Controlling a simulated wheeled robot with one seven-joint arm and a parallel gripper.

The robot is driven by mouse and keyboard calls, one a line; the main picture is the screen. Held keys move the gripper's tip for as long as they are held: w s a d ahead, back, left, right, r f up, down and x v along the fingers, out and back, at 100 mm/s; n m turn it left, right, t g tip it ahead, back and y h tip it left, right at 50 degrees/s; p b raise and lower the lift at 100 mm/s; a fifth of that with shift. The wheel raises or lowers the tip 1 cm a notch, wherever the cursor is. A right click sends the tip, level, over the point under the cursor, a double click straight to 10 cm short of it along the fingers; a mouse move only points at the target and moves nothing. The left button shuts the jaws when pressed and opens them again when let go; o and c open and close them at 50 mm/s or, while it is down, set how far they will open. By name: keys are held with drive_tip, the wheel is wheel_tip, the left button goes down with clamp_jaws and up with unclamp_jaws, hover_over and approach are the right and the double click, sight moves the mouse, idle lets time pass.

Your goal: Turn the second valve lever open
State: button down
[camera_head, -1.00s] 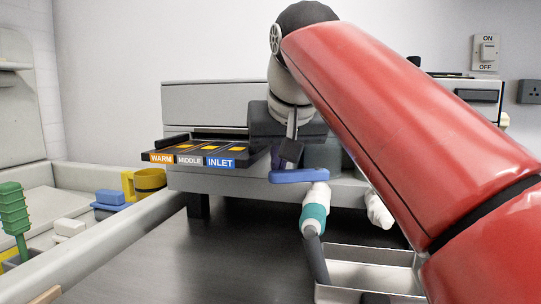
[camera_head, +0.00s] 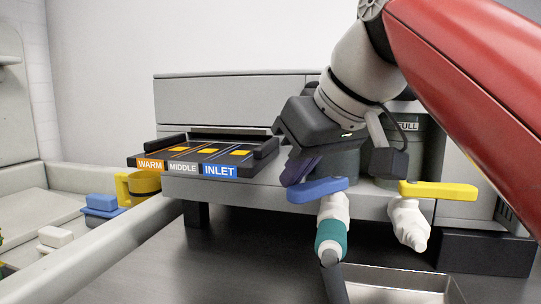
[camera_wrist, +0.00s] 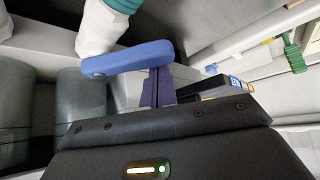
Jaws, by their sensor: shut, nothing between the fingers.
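A blue valve lever (camera_head: 317,190) sits on the front of the grey machine, above a white pipe with a teal collar (camera_head: 331,237). A yellow valve lever (camera_head: 438,190) sits to its right, above a white pipe. Both levers lie roughly crosswise. My gripper (camera_head: 297,172) is shut and empty, its purple fingers at the left end of the blue lever. In the wrist view the blue lever (camera_wrist: 127,57) crosses close to the purple fingers (camera_wrist: 157,87). I cannot tell whether they touch. The yellow lever is not visible in the wrist view.
A panel with WARM, MIDDLE and INLET labels (camera_head: 219,170) juts out left of my gripper. A metal tray (camera_head: 400,283) stands below the pipes. A yellow cup (camera_head: 138,187) and blue block (camera_head: 101,203) are at the left.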

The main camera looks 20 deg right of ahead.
sight(313, 189)
drive_tip(key=shift+s+d+p, duration=0.15)
drive_tip(key=shift+s+d, duration=0.05)
drive_tip(key=shift+s, duration=0.35)
drive_tip(key=shift+s+d+p, duration=0.15)
drive_tip(key=shift+s+d, duration=0.05)
drive_tip(key=shift+s, duration=0.3)
drive_tip(key=shift+s+d, duration=0.6)
drive_tip(key=shift+s, duration=0.15)
drive_tip(key=shift+s+d, duration=0.1)
drive_tip(key=shift+d, duration=0.05)
drive_tip(key=shift+s+d+r+p, duration=0.1)
drive_tip(key=shift+s+r+p, duration=0.1)
drive_tip(key=shift+r+p, duration=0.15)
drive_tip(key=p+v, duration=0.1)
drive_tip(key=v, duration=0.5)
drive_tip(key=shift+s+r, duration=0.15)
drive_tip(key=shift+r, duration=0.25)
